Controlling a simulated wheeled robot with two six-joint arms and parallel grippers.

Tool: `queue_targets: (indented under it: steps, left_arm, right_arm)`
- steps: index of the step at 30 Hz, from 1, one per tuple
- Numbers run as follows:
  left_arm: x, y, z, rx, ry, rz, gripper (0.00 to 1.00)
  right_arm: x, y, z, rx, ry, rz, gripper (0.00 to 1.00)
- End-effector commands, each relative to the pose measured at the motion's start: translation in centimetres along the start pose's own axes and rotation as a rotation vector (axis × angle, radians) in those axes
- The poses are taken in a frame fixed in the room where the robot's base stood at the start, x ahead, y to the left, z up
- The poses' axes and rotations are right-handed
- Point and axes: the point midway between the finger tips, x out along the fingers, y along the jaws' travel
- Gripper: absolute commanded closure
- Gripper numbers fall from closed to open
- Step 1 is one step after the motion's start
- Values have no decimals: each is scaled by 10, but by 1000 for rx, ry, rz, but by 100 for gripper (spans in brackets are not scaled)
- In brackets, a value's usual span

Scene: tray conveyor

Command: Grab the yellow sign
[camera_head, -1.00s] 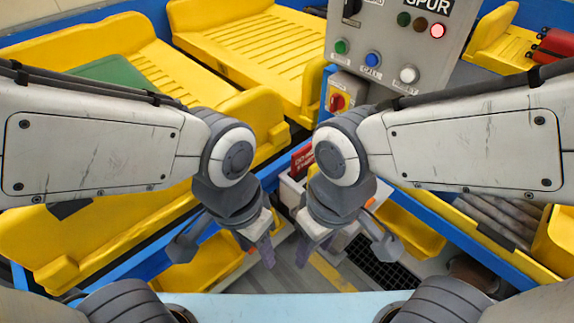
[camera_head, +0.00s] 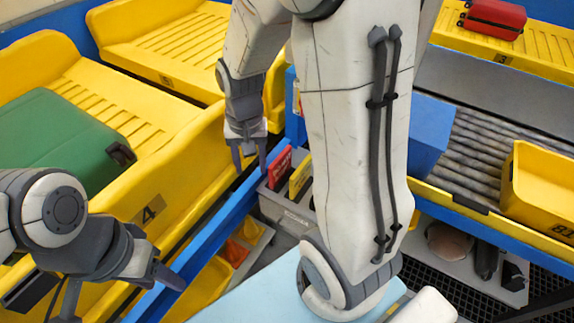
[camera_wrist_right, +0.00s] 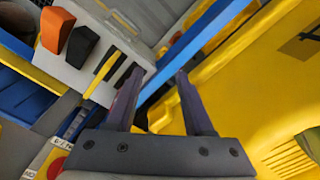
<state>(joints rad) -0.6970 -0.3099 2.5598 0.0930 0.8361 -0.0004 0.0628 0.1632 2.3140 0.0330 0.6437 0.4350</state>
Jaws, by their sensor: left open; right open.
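The yellow sign (camera_head: 300,177) stands upright in a slotted grey box (camera_head: 287,208) near the middle of the head view, partly hidden by my right arm. A red sign (camera_head: 280,167) stands beside it on the left. My right gripper (camera_head: 249,163) is open and empty, up and left of both signs, with its fingers pointing down. In the right wrist view, the fingers (camera_wrist_right: 160,75) are spread, and the yellow sign (camera_wrist_right: 101,75) shows as a thin strip left of them, apart from them. My left gripper (camera_head: 118,288) is open and empty at the lower left.
A blue rail (camera_head: 232,212) runs between the box and the yellow trays. A green case (camera_head: 60,135) lies in a yellow tray (camera_head: 165,195) at left. Orange blocks (camera_head: 235,252) sit below the rail. A yellow bin (camera_head: 540,190) stands on the rollers at right.

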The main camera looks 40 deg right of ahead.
Motion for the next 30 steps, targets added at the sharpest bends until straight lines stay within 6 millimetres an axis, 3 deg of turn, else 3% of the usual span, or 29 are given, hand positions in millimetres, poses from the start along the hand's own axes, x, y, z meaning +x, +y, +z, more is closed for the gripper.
queue_targets:
  steps: [1,3,6,10,15,30]
  left_arm:
    - [-3,0,0,0,0,0,50]
    - [-5,0,0,0,0,0,50]
    - [-7,0,0,0,0,0,50]
    - [-8,0,0,0,0,0,50]
    - [-8,0,0,0,0,0,50]
    - [-13,1,-1,0,0,0,50]
  right_arm:
    - [9,25,-21,137,-7,10,48]
    - [20,55,-44,298,-6,17,48]
    - [34,92,-64,475,-5,24,48]
    - [45,123,-75,610,-3,29,48]
    - [66,135,-78,659,-5,31,48]
    - [123,134,-74,655,-6,31,48]
